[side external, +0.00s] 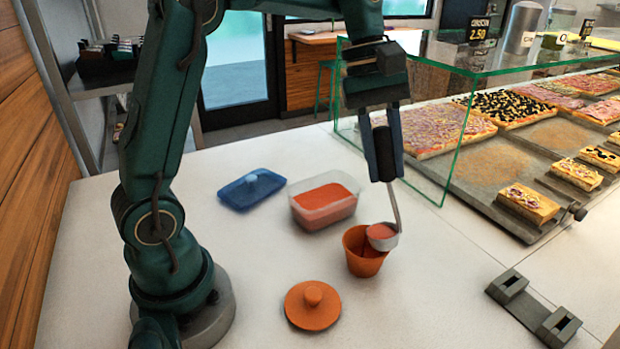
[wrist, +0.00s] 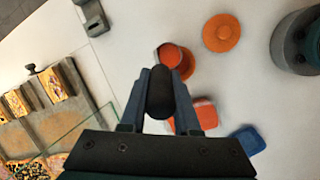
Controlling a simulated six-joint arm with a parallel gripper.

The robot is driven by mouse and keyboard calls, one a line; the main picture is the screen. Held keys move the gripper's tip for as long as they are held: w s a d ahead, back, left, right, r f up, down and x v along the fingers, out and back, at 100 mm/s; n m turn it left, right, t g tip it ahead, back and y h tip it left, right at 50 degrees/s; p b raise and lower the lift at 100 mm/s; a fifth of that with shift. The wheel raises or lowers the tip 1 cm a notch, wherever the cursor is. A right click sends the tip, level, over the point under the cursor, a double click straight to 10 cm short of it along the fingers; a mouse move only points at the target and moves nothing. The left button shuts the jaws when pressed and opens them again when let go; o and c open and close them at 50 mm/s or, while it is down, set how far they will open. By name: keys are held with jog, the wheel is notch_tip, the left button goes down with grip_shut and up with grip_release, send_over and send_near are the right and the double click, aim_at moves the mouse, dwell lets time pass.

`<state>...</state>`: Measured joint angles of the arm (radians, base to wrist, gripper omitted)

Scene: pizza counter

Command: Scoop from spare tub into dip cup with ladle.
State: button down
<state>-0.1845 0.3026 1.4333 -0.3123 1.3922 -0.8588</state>
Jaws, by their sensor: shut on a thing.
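My gripper (side external: 384,154) is shut on the dark handle of the ladle (side external: 383,234). The ladle's metal bowl, with orange-red sauce in it, is at the right rim of the orange dip cup (side external: 360,262); I cannot tell whether they touch. The cup also holds orange-red sauce. The clear spare tub (side external: 320,216), filled with orange-red sauce, stands open behind the cup. In the wrist view, my gripper (wrist: 160,85) holds the ladle handle (wrist: 160,95), which hides part of the scene; the cup (wrist: 186,66) shows beyond it, and the tub (wrist: 206,112) is partly hidden.
A blue lid (side external: 250,189) lies left of the tub. An orange lid (side external: 312,306) lies in front of the cup. A grey two-post stand (side external: 533,308) is at right. A glass guard (side external: 445,120) and pizza trays (side external: 520,185) border the right side. The counter between is clear.

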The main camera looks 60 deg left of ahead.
jog(key=shift+a+f, duration=0.15)
jog(key=shift+a, duration=0.15)
jog(key=shift+s+a+f+t+h, duration=0.1)
jog(key=shift+s+a+t+h, duration=0.1)
jog(key=shift+a+h, duration=0.45)
jog(key=shift+s+a+f+t+h, duration=0.1)
jog(key=shift+s+a+t+h, duration=0.1)
jog(key=shift+a+h, duration=0.45)
jog(key=shift+s+a+f+t+h, duration=0.1)
jog(key=shift+s+a+h, duration=0.1)
jog(key=shift+a+h, duration=0.45)
dwell(2.5)
jog(key=shift+s+a+f+t+h, duration=0.2)
jog(key=shift+a+f+h, duration=0.15)
jog(key=shift+a+h, duration=0.3)
jog(key=shift+s+a+f+t+h, duration=0.15)
jog(key=shift+a+f+h, duration=0.15)
jog(key=shift+a+h, duration=0.3)
dwell(2.0)
